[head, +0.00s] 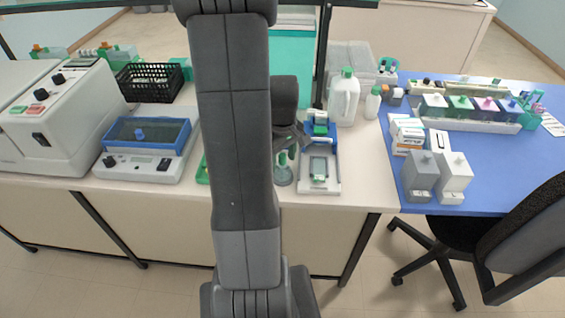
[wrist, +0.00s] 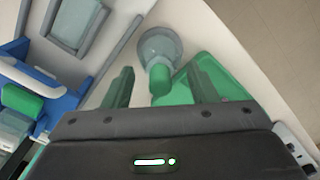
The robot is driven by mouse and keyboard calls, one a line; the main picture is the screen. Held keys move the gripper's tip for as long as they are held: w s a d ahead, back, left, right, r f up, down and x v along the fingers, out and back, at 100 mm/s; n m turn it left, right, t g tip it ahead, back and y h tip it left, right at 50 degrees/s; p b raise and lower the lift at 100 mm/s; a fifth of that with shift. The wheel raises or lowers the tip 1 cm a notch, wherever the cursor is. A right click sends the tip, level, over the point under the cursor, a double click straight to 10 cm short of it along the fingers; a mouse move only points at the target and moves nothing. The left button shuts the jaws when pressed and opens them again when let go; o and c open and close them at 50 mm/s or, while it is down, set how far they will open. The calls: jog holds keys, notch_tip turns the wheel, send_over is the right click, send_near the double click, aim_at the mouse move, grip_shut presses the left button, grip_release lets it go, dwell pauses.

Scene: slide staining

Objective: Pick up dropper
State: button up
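The dropper (wrist: 160,82) shows in the wrist view as a green bulb end above a round grey holder (wrist: 160,45). In the head view its green top (head: 283,158) stands upright at the holder, just right of my arm. My gripper (wrist: 160,74) is open, with one green-grey finger on each side of the dropper. A gap shows between each finger and the bulb. Whether the fingers are low enough to reach around it is hard to tell. In the head view my arm hides most of the gripper.
A blue and white device (head: 319,185) stands close on the right of the holder. A green tray (wrist: 216,75) lies beside the holder, partly behind a finger. A blue-topped heater (head: 146,150) is to the left; a white jug (head: 344,98) stands behind right.

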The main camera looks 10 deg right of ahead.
jog(key=c, duration=1)
jog(key=shift+r, duration=0.1)
